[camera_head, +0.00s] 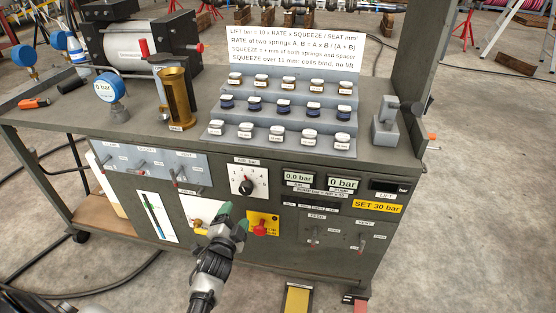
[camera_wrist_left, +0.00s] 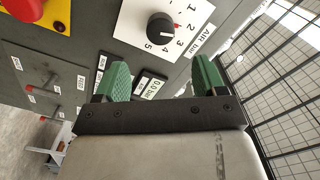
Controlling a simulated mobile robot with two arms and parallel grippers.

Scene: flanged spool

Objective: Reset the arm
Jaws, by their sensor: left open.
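My left gripper (camera_head: 232,218) is in front of the bench's front panel, low in the head view. Its two green fingertips are apart with nothing between them; they also show in the left wrist view (camera_wrist_left: 160,80). The gripper is near the black air knob (camera_head: 246,187), which sits above it in the head view and beyond the fingertips in the left wrist view (camera_wrist_left: 160,28). A red button on a yellow plate (camera_head: 262,224) is just right of the gripper. My right gripper is not in view.
A stepped rack (camera_head: 213,140) of small labelled jars stands on the bench top (camera_head: 190,138). A brass cup (camera_head: 177,98), a gauge (camera_head: 104,88) and a grey block fixture (camera_head: 386,122) stand beside it. Small levers (camera_head: 140,165) stick out of the panel. Floor shows right of the bench.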

